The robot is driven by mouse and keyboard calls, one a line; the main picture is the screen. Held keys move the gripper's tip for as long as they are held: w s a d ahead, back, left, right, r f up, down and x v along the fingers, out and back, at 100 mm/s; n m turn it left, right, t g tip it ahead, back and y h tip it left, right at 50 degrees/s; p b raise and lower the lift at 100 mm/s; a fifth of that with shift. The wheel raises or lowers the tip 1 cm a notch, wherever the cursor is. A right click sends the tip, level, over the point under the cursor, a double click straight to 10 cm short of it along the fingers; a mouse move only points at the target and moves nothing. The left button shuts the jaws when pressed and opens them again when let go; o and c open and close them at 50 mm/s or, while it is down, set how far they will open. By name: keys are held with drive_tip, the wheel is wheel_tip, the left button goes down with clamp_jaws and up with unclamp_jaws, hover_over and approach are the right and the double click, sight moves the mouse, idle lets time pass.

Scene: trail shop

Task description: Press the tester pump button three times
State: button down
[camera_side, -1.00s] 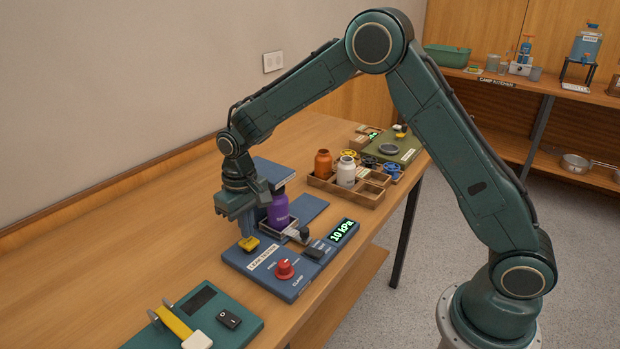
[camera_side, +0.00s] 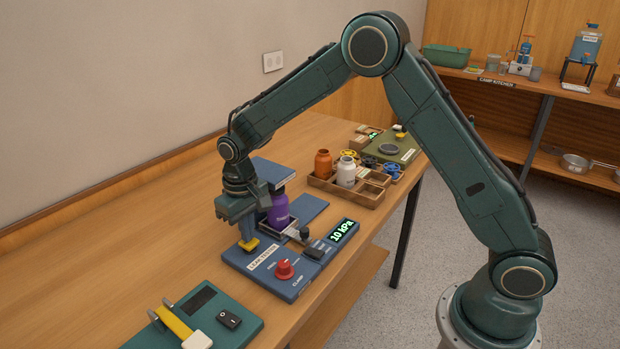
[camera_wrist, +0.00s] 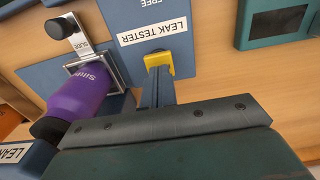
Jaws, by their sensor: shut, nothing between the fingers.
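The blue leak tester (camera_side: 305,282) lies on the wooden bench, and its display (camera_side: 343,231) reads 10 kPa. My gripper (camera_side: 247,236) is shut and empty, pointing down over the yellow pump button (camera_side: 249,244). The button also shows in the wrist view (camera_wrist: 158,60), right at the ends of the fingers (camera_wrist: 158,78). The fingertips look to be on it or just above it; contact is hard to tell. A purple bottle (camera_side: 278,212) sits in the tester's cradle, close beside my gripper.
A slide clamp (camera_side: 299,235) sits by the bottle. A teal device with a yellow handle (camera_side: 175,322) and a black switch (camera_side: 228,319) lies at the front left. A wooden crate (camera_side: 345,190) with bottles stands behind. The bench left of the tester is clear.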

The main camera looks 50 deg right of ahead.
drive_tip(key=shift+f, duration=0.8)
idle(0.7)
drive_tip(key=shift+r, duration=1.3)
drive_tip(key=shift+r, duration=2.5)
drive_tip(key=shift+r, duration=0.1)
